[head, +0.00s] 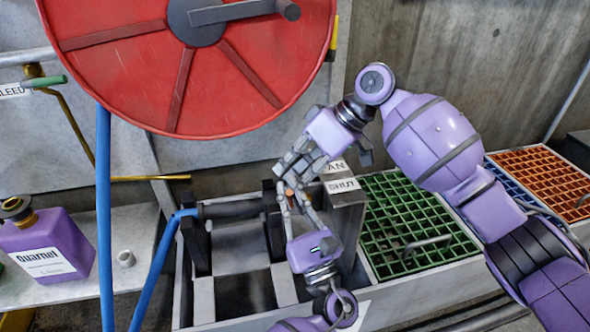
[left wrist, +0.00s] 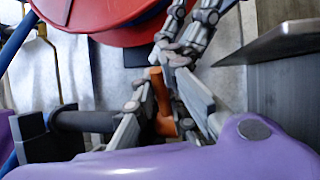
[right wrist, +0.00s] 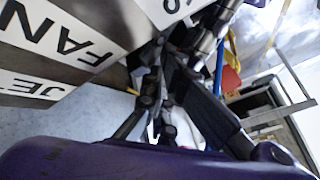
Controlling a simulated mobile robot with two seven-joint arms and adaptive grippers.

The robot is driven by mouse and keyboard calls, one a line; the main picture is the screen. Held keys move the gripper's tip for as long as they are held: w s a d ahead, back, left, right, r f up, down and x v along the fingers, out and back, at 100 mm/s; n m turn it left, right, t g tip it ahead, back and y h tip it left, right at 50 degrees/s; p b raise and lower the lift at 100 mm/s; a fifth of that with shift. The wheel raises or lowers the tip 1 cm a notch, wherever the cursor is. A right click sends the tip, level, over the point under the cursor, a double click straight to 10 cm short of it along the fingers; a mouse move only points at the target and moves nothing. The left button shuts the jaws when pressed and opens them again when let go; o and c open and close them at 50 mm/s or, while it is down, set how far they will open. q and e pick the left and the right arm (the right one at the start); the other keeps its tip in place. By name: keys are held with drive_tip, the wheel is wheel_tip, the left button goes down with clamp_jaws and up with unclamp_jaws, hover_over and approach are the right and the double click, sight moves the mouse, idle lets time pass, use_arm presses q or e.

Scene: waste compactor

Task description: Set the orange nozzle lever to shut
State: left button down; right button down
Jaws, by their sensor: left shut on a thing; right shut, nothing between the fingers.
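The orange nozzle lever (left wrist: 162,120) stands nearly upright between the fingers of my left gripper (left wrist: 170,100) in the left wrist view. In the head view only a small orange bit of it (head: 289,191) shows between the fingers. My left gripper (head: 289,203) reaches up from below and is shut on the lever. My right gripper (head: 290,172) comes from the upper right, shut and empty, just above the left fingertips. I cannot tell whether the two grippers touch. The dark nozzle (head: 235,210) lies in a cradle, a blue hose at its left end.
A large red reel (head: 190,70) hangs above the grippers. Green (head: 400,215) and orange (head: 545,180) gratings lie to the right. A purple Quarnet jug (head: 45,245) stands on the left ledge. A blue hose (head: 104,200) hangs at the left.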

use_arm(q)
drive_tip(key=shift+f, duration=0.15)
drive_tip(key=c, duration=1.8)
unclamp_jaws()
